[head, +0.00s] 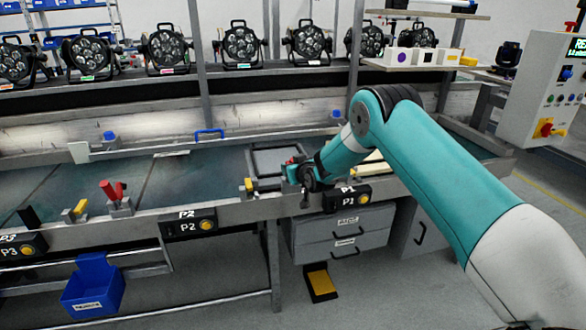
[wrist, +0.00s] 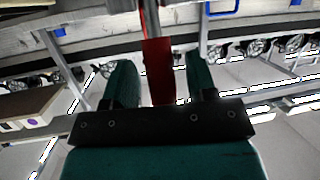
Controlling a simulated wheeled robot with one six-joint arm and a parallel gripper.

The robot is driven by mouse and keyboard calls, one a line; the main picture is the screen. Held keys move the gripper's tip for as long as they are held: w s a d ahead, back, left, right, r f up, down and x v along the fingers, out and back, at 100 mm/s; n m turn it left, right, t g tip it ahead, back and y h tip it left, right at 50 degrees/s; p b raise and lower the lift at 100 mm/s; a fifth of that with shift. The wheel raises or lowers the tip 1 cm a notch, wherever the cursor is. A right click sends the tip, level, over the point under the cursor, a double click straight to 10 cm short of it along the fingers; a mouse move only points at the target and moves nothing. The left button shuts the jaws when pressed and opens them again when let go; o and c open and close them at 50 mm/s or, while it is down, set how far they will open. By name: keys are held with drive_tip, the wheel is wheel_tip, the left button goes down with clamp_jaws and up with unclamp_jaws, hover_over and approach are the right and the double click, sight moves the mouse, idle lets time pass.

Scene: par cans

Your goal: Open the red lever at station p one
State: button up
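The red lever (wrist: 158,72) at station P1 stands between the two green fingers of my gripper (wrist: 160,62) in the wrist view. The fingers are apart, one on each side of the lever. A gap shows on the right side; the left finger is very near it or touching. In the head view my gripper (head: 303,178) is at the bench's front rail, just left of the P1 label (head: 347,201).
Another red lever (head: 111,190) stands left of the P2 box (head: 190,226). A yellow block (head: 249,185) and a grey tray frame (head: 280,160) are close to my gripper. A drawer unit (head: 343,235) is below the rail. Par cans (head: 240,43) line the back shelf.

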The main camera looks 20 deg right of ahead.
drive_tip(key=b+v, duration=0.2)
drive_tip(key=v, duration=1.5)
drive_tip(key=shift+s, duration=0.2)
drive_tip(key=shift+r, duration=0.15)
drive_tip(key=s+a+r+n+g+y+p, duration=0.2)
drive_tip(key=s+a+r+g+y, duration=0.3)
drive_tip(key=s+a+r, duration=0.6)
drive_tip(key=s+r+n+g, duration=0.1)
drive_tip(key=s+r+g, duration=0.1)
drive_tip(key=s, duration=0.6)
drive_tip(key=s+a+r+n+g+h+p, duration=0.1)
drive_tip(key=s+g, duration=0.3)
drive_tip(key=s, duration=0.5)
drive_tip(key=s+a+r+n+g+h, duration=0.1)
drive_tip(key=s+r+g, duration=0.1)
drive_tip(key=s, duration=0.7)
drive_tip(key=shift+a+r+g+p, duration=0.15)
drive_tip(key=shift+r+g+p, duration=0.2)
drive_tip(key=shift+g, duration=0.35)
